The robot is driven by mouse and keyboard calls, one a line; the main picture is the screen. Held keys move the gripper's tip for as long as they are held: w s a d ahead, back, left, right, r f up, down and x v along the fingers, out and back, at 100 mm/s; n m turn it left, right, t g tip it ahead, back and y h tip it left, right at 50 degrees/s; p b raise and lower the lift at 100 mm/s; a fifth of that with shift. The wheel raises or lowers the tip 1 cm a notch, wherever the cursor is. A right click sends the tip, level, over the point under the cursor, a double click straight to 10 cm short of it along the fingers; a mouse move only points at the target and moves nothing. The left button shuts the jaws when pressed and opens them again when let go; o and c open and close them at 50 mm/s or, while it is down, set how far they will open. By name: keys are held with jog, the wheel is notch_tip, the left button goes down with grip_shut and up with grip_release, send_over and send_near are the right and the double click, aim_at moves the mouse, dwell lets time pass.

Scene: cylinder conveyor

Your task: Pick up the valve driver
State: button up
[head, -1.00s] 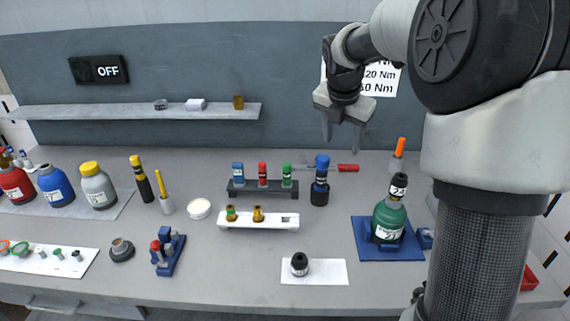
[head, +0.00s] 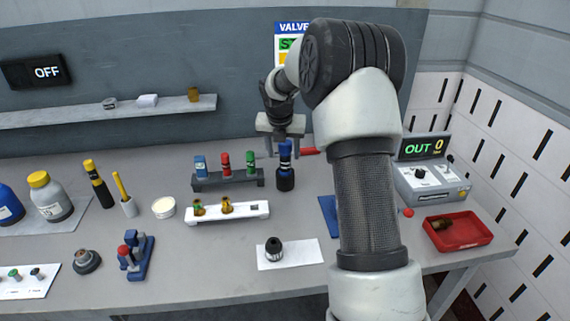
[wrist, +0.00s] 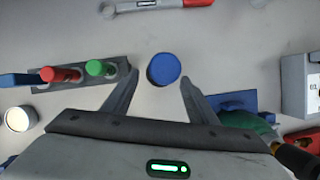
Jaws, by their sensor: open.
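A blue-topped tool, which I take to be the valve driver (head: 285,151), stands upright in a black holder (head: 285,182) on the grey bench. My gripper (head: 284,156) is open and empty, pointing down over the tool. In the wrist view the tool's round blue top (wrist: 163,69) shows between the two spread fingertips (wrist: 160,78), with a gap on each side. The lower shaft is hidden from above by the top.
A dark rack (head: 228,185) with blue, red and green pieces stands close on the left. A red-handled wrench (wrist: 185,3) lies behind. A white block (head: 228,216) stands in front. A control box (head: 432,184) and red tray (head: 458,231) are right.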

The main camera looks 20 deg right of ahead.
aim_at(285, 158)
jog(key=shift+d+x, duration=0.15)
jog(key=shift+x, duration=1.3)
jog(key=shift+d+x, duration=0.1)
jog(key=shift+x, duration=1.35)
jog(key=shift+w+r, duration=0.1)
grip_shut()
jog(key=shift+w+r, duration=0.1)
jog(key=shift+r, duration=0.05)
